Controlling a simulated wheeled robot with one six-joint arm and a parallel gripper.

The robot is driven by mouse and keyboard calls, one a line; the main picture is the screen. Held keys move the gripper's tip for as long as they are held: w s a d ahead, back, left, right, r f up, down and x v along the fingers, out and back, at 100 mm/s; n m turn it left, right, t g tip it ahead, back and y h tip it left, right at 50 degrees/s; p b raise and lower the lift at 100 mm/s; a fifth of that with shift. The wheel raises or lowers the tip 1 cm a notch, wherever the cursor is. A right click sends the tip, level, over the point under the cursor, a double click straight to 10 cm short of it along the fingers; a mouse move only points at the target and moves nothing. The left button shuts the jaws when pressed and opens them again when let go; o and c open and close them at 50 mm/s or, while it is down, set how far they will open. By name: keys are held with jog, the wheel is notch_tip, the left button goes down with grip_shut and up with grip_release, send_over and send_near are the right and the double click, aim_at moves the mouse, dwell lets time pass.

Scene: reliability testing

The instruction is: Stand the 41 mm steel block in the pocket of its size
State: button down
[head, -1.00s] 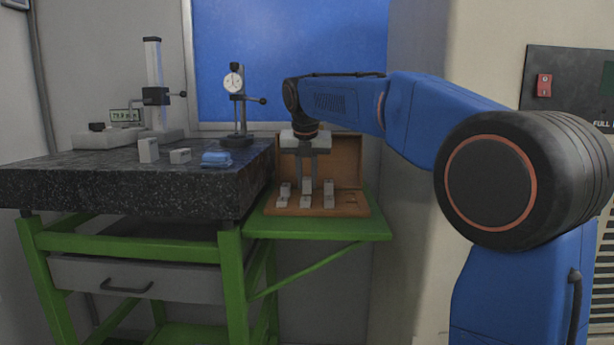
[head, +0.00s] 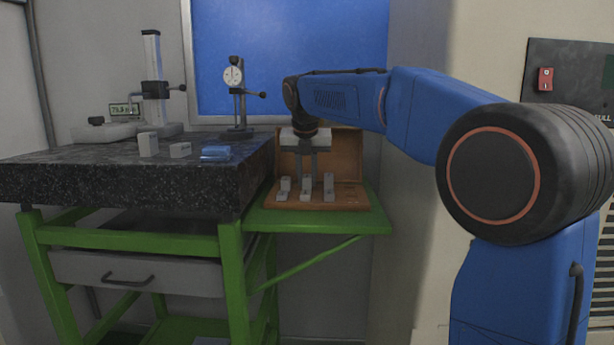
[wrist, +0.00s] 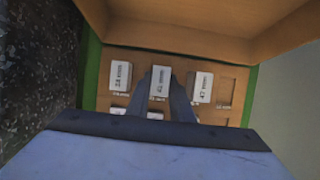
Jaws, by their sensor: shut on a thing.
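The steel block marked 41 mm (wrist: 160,80) is upright between the fingers of my gripper (wrist: 178,100). In the head view, my gripper (head: 306,168) points straight down over the open wooden case (head: 345,203), shut on this block (head: 306,184). The block is in the middle of the back row, over or in a pocket there. I cannot tell whether its foot is fully seated. A block (wrist: 120,74) stands to its left and another block (wrist: 202,87) to its right. An empty pocket (wrist: 227,92) lies at the far right.
Shorter blocks sit in the front row, partly hidden by my gripper. The raised lid (head: 345,155) stands behind the case. The green shelf (head: 372,222) carries the case. The granite table (head: 130,178) at left holds blocks, a blue cloth (head: 216,153) and gauges.

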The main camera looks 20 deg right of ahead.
jog(key=c, duration=1.5)
grip_release()
jog(key=shift+r, duration=0.1)
